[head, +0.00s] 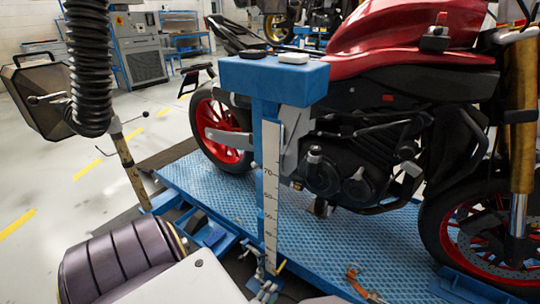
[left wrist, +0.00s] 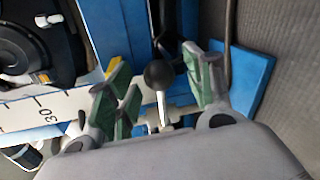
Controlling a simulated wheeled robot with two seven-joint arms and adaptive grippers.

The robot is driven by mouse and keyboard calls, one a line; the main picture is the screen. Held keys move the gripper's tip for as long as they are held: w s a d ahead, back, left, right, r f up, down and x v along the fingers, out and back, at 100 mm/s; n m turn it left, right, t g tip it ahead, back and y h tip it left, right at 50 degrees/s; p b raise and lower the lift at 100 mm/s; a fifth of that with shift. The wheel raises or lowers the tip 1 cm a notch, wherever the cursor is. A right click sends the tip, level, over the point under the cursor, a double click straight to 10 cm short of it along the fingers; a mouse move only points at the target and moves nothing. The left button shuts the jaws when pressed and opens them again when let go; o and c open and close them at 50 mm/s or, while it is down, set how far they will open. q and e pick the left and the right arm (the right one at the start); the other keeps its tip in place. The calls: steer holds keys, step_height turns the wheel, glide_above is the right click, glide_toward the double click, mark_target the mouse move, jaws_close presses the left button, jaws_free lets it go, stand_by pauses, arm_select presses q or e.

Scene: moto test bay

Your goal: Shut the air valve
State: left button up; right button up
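The air valve's lever, a dark round knob (left wrist: 158,74) on a pale metal stem, shows in the left wrist view. My left gripper (left wrist: 162,72) is open, with green-padded fingers on both sides of the knob. I cannot tell whether a pad touches it. The stem runs down to a pale metal fitting (left wrist: 152,118), partly hidden by the gripper body. In the head view my left arm comes in at the bottom, and the valve cannot be made out clearly there. My right gripper is in neither view.
A blue post with a white ruler (head: 271,195) stands beside a blue lift platform (head: 345,245) carrying a red motorcycle (head: 405,70). A black corrugated hose (head: 90,65) hangs at the left. The ruler also shows close by in the left wrist view (left wrist: 45,108).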

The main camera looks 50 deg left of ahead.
arm_select(q)
steer(key=shift+r, duration=0.3)
step_height(320, 180, up, 10)
steer(key=shift+f, duration=0.25)
stand_by(1.5)
